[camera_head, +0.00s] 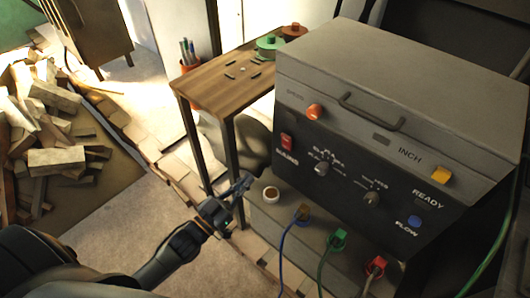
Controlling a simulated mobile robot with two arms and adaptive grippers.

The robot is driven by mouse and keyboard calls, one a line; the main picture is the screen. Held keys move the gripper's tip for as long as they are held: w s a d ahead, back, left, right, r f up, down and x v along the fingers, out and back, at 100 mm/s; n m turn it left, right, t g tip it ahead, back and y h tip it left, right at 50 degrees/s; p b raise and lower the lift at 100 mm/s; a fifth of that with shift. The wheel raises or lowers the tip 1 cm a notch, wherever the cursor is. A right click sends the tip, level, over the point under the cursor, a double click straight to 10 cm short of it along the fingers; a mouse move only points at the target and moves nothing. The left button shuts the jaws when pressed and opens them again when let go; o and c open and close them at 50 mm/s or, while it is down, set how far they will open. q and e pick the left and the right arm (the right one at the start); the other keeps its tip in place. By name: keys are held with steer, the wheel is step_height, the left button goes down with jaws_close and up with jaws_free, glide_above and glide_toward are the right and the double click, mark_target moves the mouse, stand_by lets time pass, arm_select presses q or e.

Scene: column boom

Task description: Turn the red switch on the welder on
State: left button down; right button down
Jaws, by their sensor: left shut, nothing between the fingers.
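The welder (400,75) is a grey box with a dark front panel, standing on the right. Its red switch (287,141) is a small red rocker at the left end of the panel, above white lettering. I cannot tell its position from here. My left gripper (246,183) is shut and empty. It is below and left of the red switch, apart from it, with its fingers pointing up and right toward the panel. My right gripper is not in view.
An orange knob (314,111), silver knobs (322,169) and a yellow button (441,175) share the panel. Blue, green and red plugs (338,238) with cables stick out below. A wooden table (228,75) stands behind left. Wood blocks (55,162) lie at far left.

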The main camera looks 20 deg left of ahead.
mark_target(285, 139)
arm_select(q)
steer(key=shift+d+r, duration=0.15)
steer(key=shift+r, duration=0.3)
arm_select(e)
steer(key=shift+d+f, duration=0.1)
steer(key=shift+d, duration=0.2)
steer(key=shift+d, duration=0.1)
arm_select(q)
steer(key=p+x, duration=0.1)
steer(key=x, duration=1.3)
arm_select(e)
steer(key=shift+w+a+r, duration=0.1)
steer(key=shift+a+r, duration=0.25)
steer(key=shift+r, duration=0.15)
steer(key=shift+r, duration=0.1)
arm_select(q)
steer(key=shift+w+d+r+g+p, duration=0.15)
steer(key=shift+r+g+p, duration=0.25)
steer(key=shift+p, duration=0.8)
steer(key=shift+f, duration=0.25)
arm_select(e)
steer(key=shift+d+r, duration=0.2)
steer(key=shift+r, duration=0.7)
